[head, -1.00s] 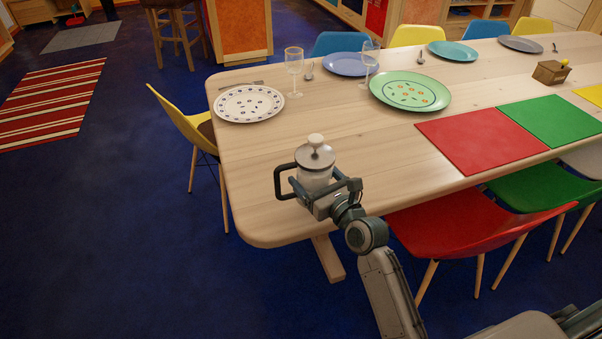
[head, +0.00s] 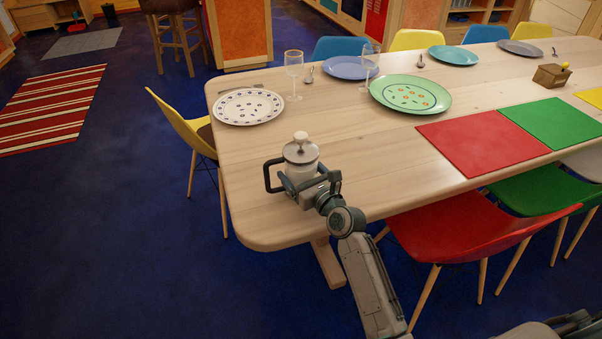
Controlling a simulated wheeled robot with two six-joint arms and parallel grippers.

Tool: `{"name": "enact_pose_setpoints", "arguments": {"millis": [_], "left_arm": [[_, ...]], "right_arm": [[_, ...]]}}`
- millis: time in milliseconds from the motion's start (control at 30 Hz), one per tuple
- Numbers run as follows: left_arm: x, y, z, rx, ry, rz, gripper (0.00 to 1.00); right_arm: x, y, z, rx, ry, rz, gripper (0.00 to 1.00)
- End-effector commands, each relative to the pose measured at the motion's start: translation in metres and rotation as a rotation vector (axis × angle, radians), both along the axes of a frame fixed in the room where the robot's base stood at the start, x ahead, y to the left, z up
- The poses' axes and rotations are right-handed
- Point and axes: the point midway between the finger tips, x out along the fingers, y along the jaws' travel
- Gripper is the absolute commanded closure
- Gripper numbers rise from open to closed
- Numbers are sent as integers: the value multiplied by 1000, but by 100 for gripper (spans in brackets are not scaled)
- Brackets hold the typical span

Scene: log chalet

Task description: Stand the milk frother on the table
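The milk frother (head: 301,165) is a pale jug with a grey lid, a white knob on top and a dark handle on its left side. It is upright near the left end of the wooden table (head: 340,150). My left gripper (head: 308,183) is shut around its body from the near right side. The gripper hides the lower part of the frother, so I cannot tell whether its base touches the tabletop. My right gripper is not in view.
A spotted plate (head: 248,107), two glasses (head: 294,75) and a green plate (head: 410,94) stand behind the frother. A red mat (head: 481,142) lies to the right. The tabletop around the frother is clear. A red chair (head: 475,230) stands at the near side.

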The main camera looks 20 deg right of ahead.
Motion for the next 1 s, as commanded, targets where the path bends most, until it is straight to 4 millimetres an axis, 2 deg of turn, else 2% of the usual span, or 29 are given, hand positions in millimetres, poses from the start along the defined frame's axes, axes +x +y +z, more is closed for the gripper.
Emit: {"name": "enact_pose_setpoints", "arguments": {"millis": [233,267,333,667,767,1000], "left_arm": [[1,0,1,0,-1,0,45],[2,0,2,0,-3,0,45],[1,0,2,0,-3,0,45],[1,0,2,0,-5,0,45],[-2,0,-1,0,0,0,45],[-8,2,-14,1,7,2,45]], "right_arm": [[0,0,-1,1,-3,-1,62],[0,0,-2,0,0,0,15],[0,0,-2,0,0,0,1],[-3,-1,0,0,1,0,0],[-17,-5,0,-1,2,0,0],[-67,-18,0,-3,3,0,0]]}}
